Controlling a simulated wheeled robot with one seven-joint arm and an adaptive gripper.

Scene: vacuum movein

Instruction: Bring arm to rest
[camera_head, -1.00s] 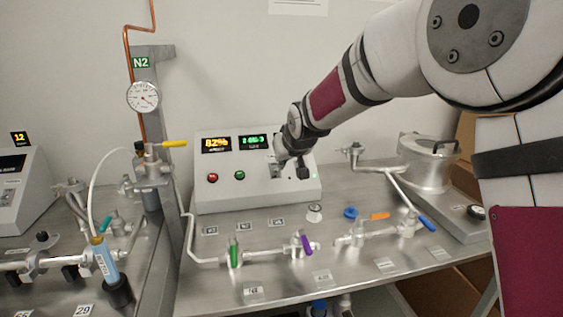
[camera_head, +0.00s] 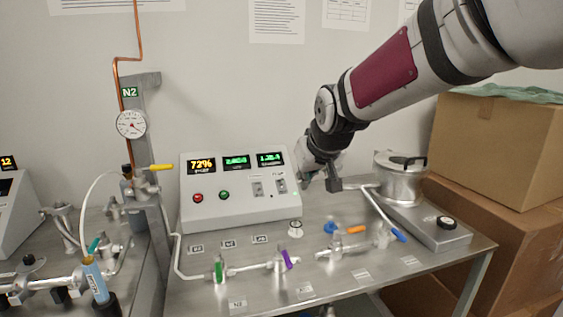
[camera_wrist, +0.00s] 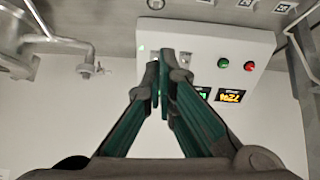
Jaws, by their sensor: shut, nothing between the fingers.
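My gripper (camera_wrist: 162,72) is shut and empty in the wrist view, its dark green-edged fingers together at the tips. In the head view my gripper (camera_head: 306,180) is at the right end of the white control box (camera_head: 240,212), partly hidden by my own wrist. I cannot tell whether it touches the box. The box has lit displays, a red button (camera_head: 198,198), a green button (camera_head: 224,195) and two small switches on its face. The box also shows in the wrist view (camera_wrist: 235,45), beyond the fingertips.
A metal bench (camera_head: 400,262) carries pipes with a green-handled valve (camera_head: 218,268), a purple-handled valve (camera_head: 286,259) and a blue-handled valve (camera_head: 397,235). A metal pot (camera_head: 399,182) stands right of my gripper. Cardboard boxes (camera_head: 495,145) are at the right. A gauge (camera_head: 130,124) stands at the left.

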